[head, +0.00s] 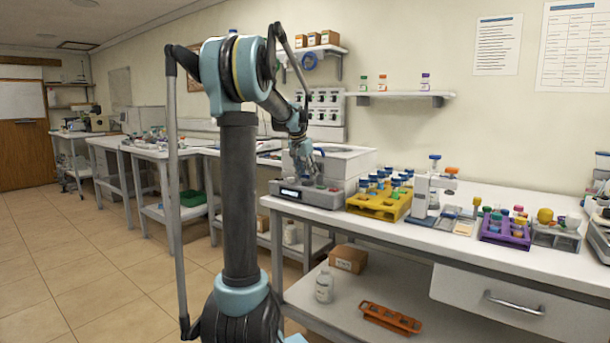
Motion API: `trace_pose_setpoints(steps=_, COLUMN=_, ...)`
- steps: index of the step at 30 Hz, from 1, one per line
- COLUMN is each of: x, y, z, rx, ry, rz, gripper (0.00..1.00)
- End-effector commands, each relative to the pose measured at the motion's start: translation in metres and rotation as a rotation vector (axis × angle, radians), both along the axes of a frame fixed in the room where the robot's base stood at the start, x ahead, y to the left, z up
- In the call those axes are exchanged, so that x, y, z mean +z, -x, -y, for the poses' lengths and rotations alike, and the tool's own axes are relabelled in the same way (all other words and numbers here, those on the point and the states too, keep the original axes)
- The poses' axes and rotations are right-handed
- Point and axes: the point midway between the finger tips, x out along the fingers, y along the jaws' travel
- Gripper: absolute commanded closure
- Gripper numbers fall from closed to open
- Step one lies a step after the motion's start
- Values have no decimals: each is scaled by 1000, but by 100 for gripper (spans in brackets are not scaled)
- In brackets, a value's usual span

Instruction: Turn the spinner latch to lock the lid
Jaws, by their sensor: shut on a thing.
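A white bench-top machine (298,193) with a grey front panel and a small display stands on the long bench, left of the yellow rack. Its squarish raised lid or housing (350,160) shows behind and to the right of my gripper. My gripper (314,178) points down at the top of this machine, low over its surface. It is shut on a small part there, which appears to be the spinner latch. The latch itself is too small and covered by the fingers to make out its angle. I cannot tell whether the lid lies fully flat.
Right of the machine stand a yellow rack (376,207) with blue-capped vials, a white instrument (425,196) and a purple rack (504,234). A wall shelf (400,95) holds small bottles. A box (348,258), a white bottle (324,286) and an orange rack (391,318) sit below.

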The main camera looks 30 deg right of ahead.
Motion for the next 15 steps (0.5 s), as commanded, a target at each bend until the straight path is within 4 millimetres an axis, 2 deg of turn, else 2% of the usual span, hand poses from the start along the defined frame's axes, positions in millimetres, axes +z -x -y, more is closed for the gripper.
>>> trace_pose_setpoints(steps=6, x=0, y=-3, z=-2, rx=-64, ry=0, rz=3, gripper=82)
trace_pose_setpoints(steps=14, x=0, y=-3, z=-2, rx=-65, ry=-1, rz=4, gripper=82)
trace_pose_setpoints(steps=15, x=0, y=-3, z=-2, rx=-65, ry=-1, rz=4, gripper=50)
